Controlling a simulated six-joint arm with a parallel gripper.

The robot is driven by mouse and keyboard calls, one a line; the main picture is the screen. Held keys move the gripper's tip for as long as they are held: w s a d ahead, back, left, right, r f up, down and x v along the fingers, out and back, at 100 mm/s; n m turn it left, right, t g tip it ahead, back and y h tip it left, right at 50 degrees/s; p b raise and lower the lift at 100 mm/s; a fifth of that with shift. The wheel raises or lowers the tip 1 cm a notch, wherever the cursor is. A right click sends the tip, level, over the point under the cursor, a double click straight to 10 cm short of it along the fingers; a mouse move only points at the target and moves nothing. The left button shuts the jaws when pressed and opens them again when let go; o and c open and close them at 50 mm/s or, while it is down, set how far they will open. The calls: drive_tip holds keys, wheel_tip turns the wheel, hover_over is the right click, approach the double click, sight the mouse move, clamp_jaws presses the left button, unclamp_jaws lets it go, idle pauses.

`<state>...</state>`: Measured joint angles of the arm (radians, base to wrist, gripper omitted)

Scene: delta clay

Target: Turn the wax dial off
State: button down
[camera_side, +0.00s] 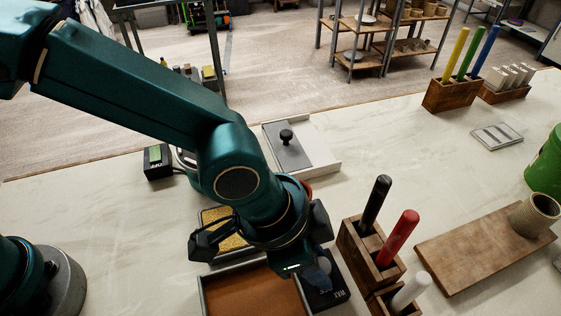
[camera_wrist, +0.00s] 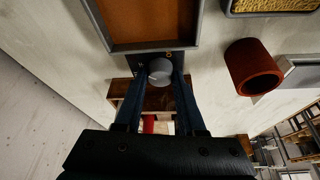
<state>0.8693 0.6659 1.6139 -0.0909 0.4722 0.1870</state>
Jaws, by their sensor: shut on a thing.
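The wax dial (camera_wrist: 160,71) is a round grey knob on a dark box next to the wax pan (camera_wrist: 152,22). My gripper (camera_wrist: 160,80) is shut on the dial, with one dark finger on each side of it in the wrist view. In the side view my gripper (camera_side: 318,272) points down at the black box marked WAX (camera_side: 330,297), and its fingers hide the dial. The dial's setting is not readable. The wax pan also shows in the side view (camera_side: 252,292) as a grey-rimmed pan with an orange-brown surface.
Wooden holders (camera_side: 362,250) with black, red and white sticks stand close right of my gripper. A red-brown cup (camera_wrist: 253,67) and a yellow-filled tray (camera_side: 228,241) are nearby. A wooden board (camera_side: 470,245) with a tan cup lies further right.

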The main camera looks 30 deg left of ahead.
drive_tip(key=n+y, duration=0.1)
drive_tip(key=n, duration=0.2)
drive_tip(key=n+t+y, duration=0.1)
drive_tip(key=n, duration=0.2)
drive_tip(key=shift+d+n+t, duration=0.15)
drive_tip(key=shift+n+t, duration=0.15)
idle(0.5)
drive_tip(key=c, duration=0.5)
unclamp_jaws()
drive_tip(key=shift+s, duration=0.1)
drive_tip(key=shift+v, duration=2.6)
